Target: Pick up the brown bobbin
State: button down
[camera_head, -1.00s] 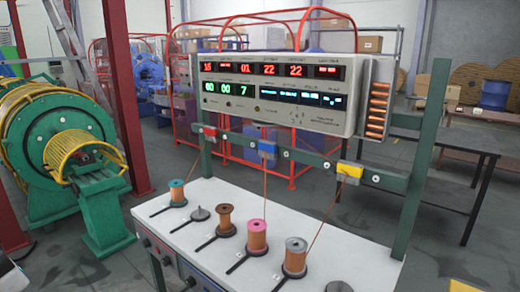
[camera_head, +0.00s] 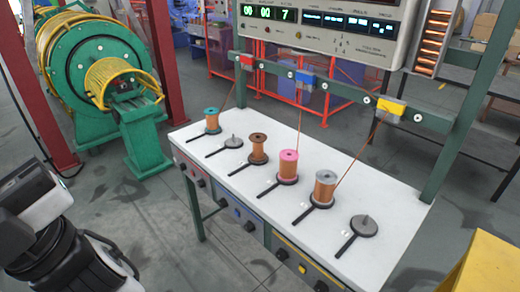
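The brown bobbin (camera_head: 258,149) stands upright on its holder on the white bench top (camera_head: 405,214), third from the left in the row. It is wound with copper-coloured wire and has a dark brown top. An empty round holder (camera_head: 233,142) is at its left, and a pink-topped bobbin (camera_head: 288,168) is at its right. Part of my white and black arm shows at the lower left, well apart from the bobbins. My gripper's fingers cannot be seen.
Another empty holder (camera_head: 364,226) is at the right end. Wires rise to a green crossbar (camera_head: 345,92) behind. A yellow object (camera_head: 488,264) is at the lower right.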

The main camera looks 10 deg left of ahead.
aim_at(258, 147)
jog(key=i+j, duration=0.65)
jog(key=j, duration=0.15)
jog(key=i+j+z, duration=0.1)
jog(key=i+j, duration=0.2)
jog(key=j, duration=0.15)
jog(key=i+j, duration=0.25)
jog(key=i, duration=0.15)
jog(key=i+j, duration=0.2)
jog(key=i, duration=0.2)
